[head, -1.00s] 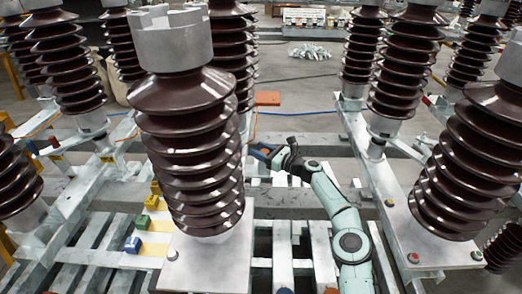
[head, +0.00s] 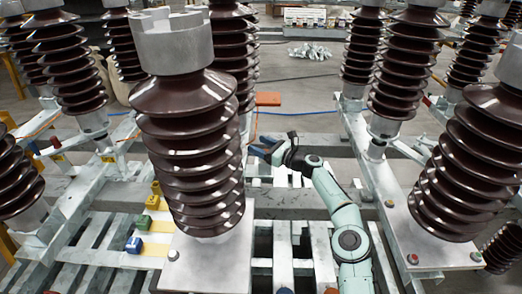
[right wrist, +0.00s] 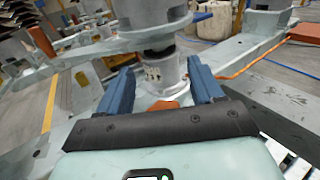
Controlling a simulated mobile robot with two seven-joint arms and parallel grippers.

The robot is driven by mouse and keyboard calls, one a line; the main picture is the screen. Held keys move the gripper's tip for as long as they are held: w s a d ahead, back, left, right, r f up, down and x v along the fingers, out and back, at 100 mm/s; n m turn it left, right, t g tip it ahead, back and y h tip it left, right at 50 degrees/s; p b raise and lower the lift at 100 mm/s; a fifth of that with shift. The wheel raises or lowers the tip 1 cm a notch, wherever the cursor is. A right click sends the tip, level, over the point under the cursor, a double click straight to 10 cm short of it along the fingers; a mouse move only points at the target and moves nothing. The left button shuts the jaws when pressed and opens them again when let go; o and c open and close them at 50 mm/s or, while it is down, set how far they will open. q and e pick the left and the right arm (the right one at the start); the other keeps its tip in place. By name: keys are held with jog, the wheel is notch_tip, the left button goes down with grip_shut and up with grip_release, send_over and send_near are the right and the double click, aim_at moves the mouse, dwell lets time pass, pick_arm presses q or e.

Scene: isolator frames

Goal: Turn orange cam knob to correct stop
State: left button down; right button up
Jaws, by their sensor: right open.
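An orange part (right wrist: 163,106), which looks like the cam knob, shows low between my right gripper's fingers in the right wrist view. Its lower side is cut off by the gripper body, so its turn angle cannot be read. Behind it stands a grey cylindrical post (right wrist: 168,74) with small dark marks. My right gripper (right wrist: 158,68) is open, its two blue fingers on either side of the post's near side; I cannot tell whether they touch it. In the head view the right gripper (head: 267,151) is just right of the large front insulator, and the knob is hidden there. My left gripper is out of view.
Tall brown ribbed insulators (head: 190,150) stand close around on pale steel frames. An orange block (head: 267,98) lies beyond the gripper. Open floor lies further back.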

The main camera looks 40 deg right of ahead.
pick_arm(q)
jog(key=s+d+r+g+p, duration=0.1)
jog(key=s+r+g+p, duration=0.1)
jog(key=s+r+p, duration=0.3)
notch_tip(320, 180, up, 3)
jog(key=p, duration=0.3)
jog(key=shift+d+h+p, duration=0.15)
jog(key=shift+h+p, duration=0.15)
jog(key=shift+p, duration=0.05)
pick_arm(e)
notch_tip(320, 180, up, 18)
jog(key=shift+f, duration=0.15)
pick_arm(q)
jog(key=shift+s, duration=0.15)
